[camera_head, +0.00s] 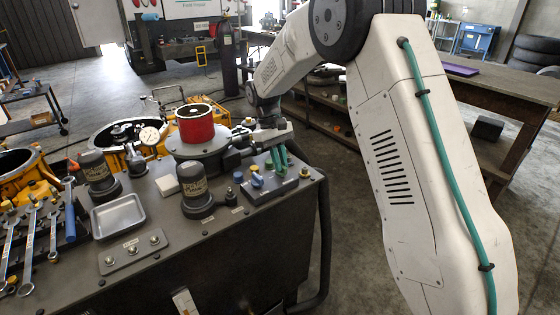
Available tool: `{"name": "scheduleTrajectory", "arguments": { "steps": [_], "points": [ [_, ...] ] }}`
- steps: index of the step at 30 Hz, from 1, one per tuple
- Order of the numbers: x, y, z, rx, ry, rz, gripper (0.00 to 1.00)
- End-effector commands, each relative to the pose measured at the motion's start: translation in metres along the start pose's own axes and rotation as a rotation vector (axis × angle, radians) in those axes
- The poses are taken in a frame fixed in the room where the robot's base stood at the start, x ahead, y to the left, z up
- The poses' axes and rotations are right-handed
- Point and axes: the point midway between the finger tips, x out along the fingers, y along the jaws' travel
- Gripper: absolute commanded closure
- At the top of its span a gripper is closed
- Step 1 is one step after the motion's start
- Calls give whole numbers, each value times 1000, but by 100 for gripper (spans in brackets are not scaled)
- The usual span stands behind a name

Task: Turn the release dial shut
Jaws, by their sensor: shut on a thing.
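A dark control block (262,197) sits at the right end of the grey bench top and carries small knobs. My gripper (278,163) reaches down over the block from above, its teal fingers pointing down. The fingers are shut on a small part on the block, which I take to be the release dial. The fingers mostly hide this part, and its turn angle cannot be read. A blue knob (257,181) with a yellowish top stands just left of the fingers, apart from them.
A red cylinder (196,124) on a round grey base stands behind and left of the block. A dark motor-like unit (196,192) stands close to its left. A metal tray (118,216), wrenches (30,245) and a dial gauge (149,136) are farther left.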

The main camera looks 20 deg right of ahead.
Motion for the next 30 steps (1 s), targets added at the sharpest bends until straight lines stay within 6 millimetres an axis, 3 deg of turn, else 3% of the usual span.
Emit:
{"name": "scheduleTrajectory", "arguments": {
  "steps": [18, 19, 21, 30],
  "points": [
    [-2, 1, -1, 36, 6, -14, 100],
    [-2, 1, -1, 36, 6, -13, 80],
    [-2, 0, -1, 36, 5, -14, 66],
    [-3, 0, -1, 34, 4, -14, 66]
  ]
}}
